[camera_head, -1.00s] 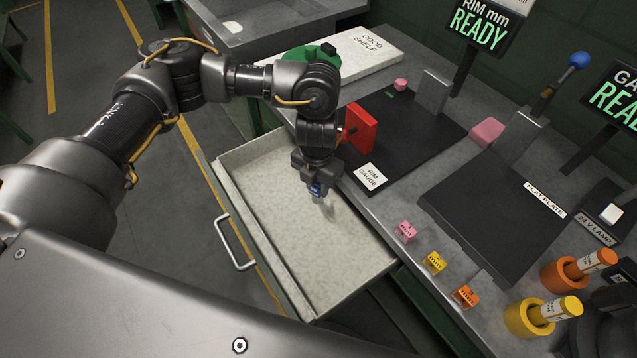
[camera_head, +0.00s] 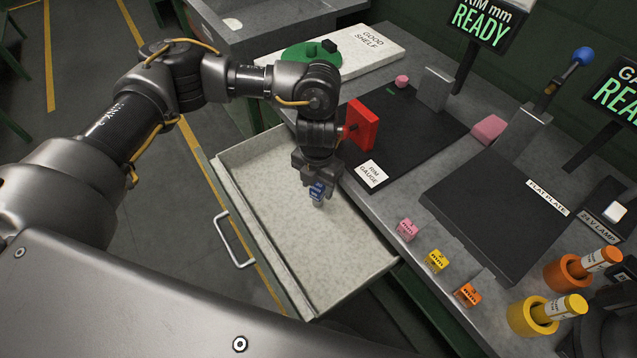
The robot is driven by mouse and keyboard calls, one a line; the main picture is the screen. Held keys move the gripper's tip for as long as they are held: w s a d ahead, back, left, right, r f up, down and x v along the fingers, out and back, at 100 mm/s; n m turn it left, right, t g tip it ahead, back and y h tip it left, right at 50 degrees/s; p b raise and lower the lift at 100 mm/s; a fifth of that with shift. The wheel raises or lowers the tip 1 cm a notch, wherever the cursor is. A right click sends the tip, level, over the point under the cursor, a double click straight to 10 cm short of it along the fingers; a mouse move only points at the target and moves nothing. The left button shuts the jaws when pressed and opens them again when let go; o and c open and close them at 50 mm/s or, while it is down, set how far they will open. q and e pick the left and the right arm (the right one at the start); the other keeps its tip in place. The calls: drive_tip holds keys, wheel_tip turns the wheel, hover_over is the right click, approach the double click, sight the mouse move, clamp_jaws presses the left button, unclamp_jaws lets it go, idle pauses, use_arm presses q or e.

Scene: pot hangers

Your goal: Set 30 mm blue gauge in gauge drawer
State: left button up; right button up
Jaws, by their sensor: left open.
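The blue gauge (camera_head: 317,190) is a small blue block with pale markings. It shows at the fingertips of my left gripper (camera_head: 317,196), inside the outline of the open drawer. The left gripper points down and is open, with the gauge at or between its fingers. I cannot tell whether the gauge touches the drawer floor. The pale gauge drawer (camera_head: 325,255) is pulled out from the bench and its visible floor is otherwise bare. My right gripper is not in view.
Pink (camera_head: 407,229), yellow (camera_head: 436,261) and orange (camera_head: 467,294) gauge blocks stand along the bench edge. A red block (camera_head: 362,125) stands close right of my left wrist. The dark flat plate (camera_head: 490,205) lies farther right. The drawer's front half is clear.

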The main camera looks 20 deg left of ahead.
sight(317, 187)
use_arm(q)
wheel_tip(317, 187, up, 13)
idle(0.4)
idle(0.4)
